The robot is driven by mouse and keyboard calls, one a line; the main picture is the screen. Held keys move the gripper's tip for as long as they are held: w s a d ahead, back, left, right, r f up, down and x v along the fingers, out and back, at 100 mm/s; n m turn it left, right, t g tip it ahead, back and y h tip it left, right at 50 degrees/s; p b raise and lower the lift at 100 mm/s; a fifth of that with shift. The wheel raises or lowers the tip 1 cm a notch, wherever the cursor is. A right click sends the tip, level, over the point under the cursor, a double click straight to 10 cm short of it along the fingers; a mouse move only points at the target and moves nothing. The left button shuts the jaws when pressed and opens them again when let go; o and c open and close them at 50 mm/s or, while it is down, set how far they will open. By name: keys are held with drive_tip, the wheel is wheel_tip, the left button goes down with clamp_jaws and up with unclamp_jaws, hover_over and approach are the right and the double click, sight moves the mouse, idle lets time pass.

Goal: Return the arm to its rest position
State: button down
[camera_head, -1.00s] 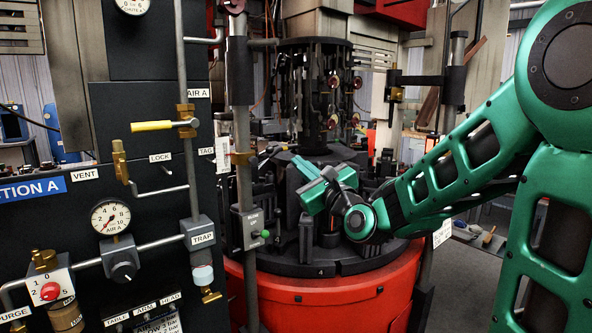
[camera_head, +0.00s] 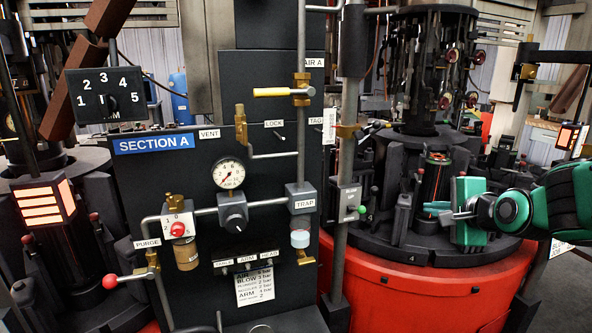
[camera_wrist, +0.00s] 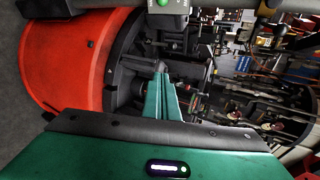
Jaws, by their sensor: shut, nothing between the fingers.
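My gripper (camera_head: 432,209) is at the right in the head view, its green fingers pointing left over the dark top of the round red-based mould table (camera_head: 420,285). The fingers are together with nothing between them. In the wrist view the gripper (camera_wrist: 160,72) shows its closed green fingers reaching up from the green body, with the red base to their left. A dark upright mould (camera_head: 433,178) with a faint orange glow stands just behind the fingers; I cannot tell whether they touch it. My green arm comes in from the right edge.
A dark control panel marked SECTION A (camera_head: 153,143) stands in the middle, with gauges, valves and pipes. A vertical grey pipe (camera_head: 346,120) rises between panel and table. A lever with a red knob (camera_head: 110,281) is at lower left. Dark hanging tooling (camera_head: 425,70) is above the table.

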drive_tip(key=s+d+f+n+g, duration=0.2)
drive_tip(key=s+f+n+g, duration=0.1)
drive_tip(key=s, duration=0.8)
drive_tip(key=s+d+f+n+g, duration=0.3)
drive_tip(key=s+f+n+g, duration=0.1)
drive_tip(key=s, duration=0.6)
drive_tip(key=s+d+f+n+g, duration=0.2)
drive_tip(key=s+f+n+g, duration=0.1)
drive_tip(key=s, duration=0.8)
drive_tip(key=n+g, duration=0.1)
drive_tip(key=g, duration=0.1)
drive_tip(key=shift+s+d+f+n+g+h, duration=0.2)
drive_tip(key=shift+s+d+n+g+h, duration=0.1)
drive_tip(key=shift+s+d+n+g, duration=0.1)
drive_tip(key=shift+w+f, duration=0.25)
drive_tip(key=shift+w, duration=0.45)
drive_tip(key=c, duration=2.5)
unclamp_jaws()
